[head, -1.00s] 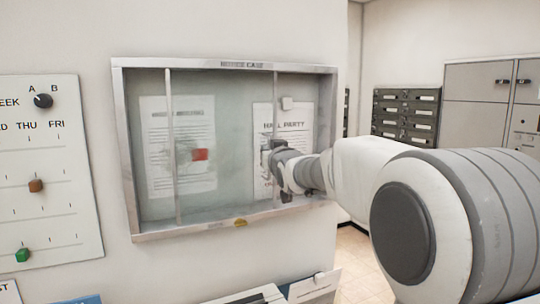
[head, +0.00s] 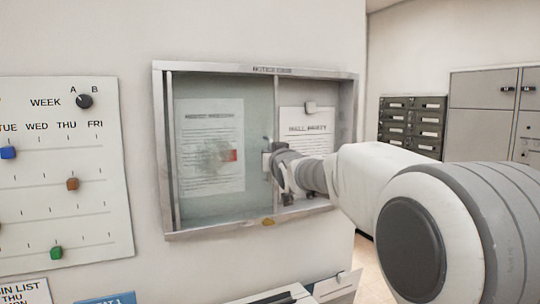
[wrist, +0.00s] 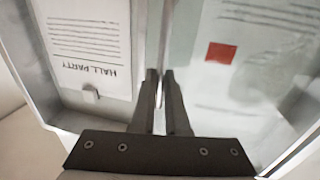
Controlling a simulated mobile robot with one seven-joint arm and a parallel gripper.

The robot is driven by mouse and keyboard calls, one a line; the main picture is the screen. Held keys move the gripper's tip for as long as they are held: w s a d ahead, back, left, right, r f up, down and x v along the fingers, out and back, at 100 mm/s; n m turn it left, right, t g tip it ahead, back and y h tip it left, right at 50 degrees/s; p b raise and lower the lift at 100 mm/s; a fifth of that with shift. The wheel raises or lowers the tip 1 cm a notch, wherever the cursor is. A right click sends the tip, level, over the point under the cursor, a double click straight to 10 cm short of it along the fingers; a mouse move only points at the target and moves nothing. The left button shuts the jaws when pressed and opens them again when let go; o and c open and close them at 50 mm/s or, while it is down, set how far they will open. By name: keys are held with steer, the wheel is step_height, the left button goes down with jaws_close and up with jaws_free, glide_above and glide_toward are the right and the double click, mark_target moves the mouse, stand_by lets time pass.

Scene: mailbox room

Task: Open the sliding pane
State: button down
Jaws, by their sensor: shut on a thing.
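The notice case (head: 258,69) is a shallow metal-framed box on the white wall. Its sliding glass pane (head: 208,88) covers the left and middle part, with its left upright close to the case's left side. My gripper (head: 268,160) is shut on the pane's right edge strip. In the wrist view my gripper (wrist: 160,75) has its fingers close together on that strip (wrist: 166,40). The pane's glass (wrist: 250,65) lies to the right there. The HALL PARTY notice (head: 305,130) is mostly uncovered right of the pane; my gripper and wrist hide its lower part.
A slider board with coloured knobs (head: 72,184) hangs on the wall to the left. Dark mailboxes (head: 412,125) and grey lockers (head: 480,105) stand in the room at right. Papers stick up below the case.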

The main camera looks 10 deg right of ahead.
stand_by(0.3)
steer(key=c, duration=0.9)
jaws_free()
steer(key=s, duration=0.5)
steer(key=s+d, duration=0.1)
steer(key=s, duration=0.5)
steer(key=s+d+b, duration=0.1)
steer(key=s, duration=0.5)
steer(key=shift+s, duration=0.2)
steer(key=s+d+f+g, duration=0.1)
steer(key=s+f+g, duration=0.3)
steer(key=s+f, duration=0.4)
steer(key=s+d+f+m+g+h, duration=0.1)
steer(key=s+f+g, duration=0.3)
steer(key=s+f, duration=0.4)
steer(key=s+d+f+g+h, duration=0.1)
steer(key=s+f+g, duration=0.3)
steer(key=s+f, duration=0.3)
steer(key=shift+s+d+f+p, duration=0.15)
steer(key=shift+s+f+p, duration=0.05)
steer(key=shift+s, duration=0.85)
steer(key=shift+s+d+f+p, duration=0.1)
steer(key=shift+s+f+p, duration=0.1)
steer(key=shift+s, duration=0.85)
